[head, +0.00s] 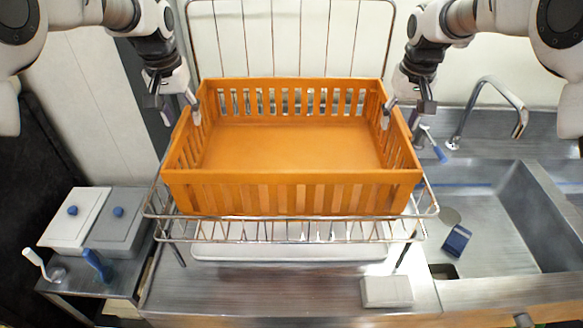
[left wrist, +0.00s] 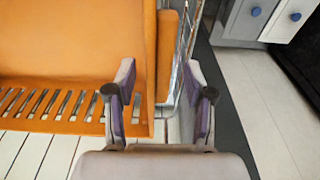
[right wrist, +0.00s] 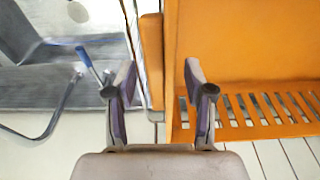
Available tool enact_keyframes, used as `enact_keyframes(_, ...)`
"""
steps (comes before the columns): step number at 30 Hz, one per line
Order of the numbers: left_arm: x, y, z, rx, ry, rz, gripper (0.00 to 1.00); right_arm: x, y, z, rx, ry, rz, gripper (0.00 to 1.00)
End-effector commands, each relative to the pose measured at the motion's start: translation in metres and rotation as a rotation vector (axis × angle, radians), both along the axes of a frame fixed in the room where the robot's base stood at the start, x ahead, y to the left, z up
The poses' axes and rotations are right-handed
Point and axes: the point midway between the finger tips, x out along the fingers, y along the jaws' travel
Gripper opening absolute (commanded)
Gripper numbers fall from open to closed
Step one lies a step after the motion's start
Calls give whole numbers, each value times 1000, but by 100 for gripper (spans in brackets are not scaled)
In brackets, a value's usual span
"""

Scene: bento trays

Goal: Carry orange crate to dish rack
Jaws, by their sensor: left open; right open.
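The orange crate (head: 290,190) is empty and rests level on the wire dish rack (head: 290,241) in the head view. My left gripper (head: 180,107) is open at the crate's left side wall, one finger inside and one outside. In the left wrist view that wall (left wrist: 149,60) lies between the spread fingers. My right gripper (head: 401,110) is open at the right side wall, also with a finger on either side. In the right wrist view the wall (right wrist: 176,60) shows between the fingers. Whether any finger touches the crate cannot be told.
A sink with a faucet (head: 520,122) lies to the right of the rack. A blue sponge-like block (head: 456,241) is in the sink. Lidded containers (head: 75,218) stand on the left. A pale block (head: 386,291) lies on the front counter. A white tray (head: 230,252) sits under the rack.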

Motion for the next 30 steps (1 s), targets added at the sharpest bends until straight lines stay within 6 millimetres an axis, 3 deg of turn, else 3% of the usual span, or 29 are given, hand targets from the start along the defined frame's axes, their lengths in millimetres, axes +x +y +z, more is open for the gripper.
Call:
enact_keyframes(9,-11,0,78,0,-6,0,53,0,0,0,0,0,0,53)
enact_keyframes(13,-14,0,99,0,-4,0,53,0,0,0,0,0,0,53)
enact_keyframes(17,-16,0,106,0,-2,0,53,0,0,4,0,-2,0,53)
enact_keyframes(20,-16,0,106,0,-1,0,53,-2,0,18,0,-4,0,53)
enact_keyframes(30,-16,0,106,0,-2,0,53,-15,0,99,1,-5,0,53)
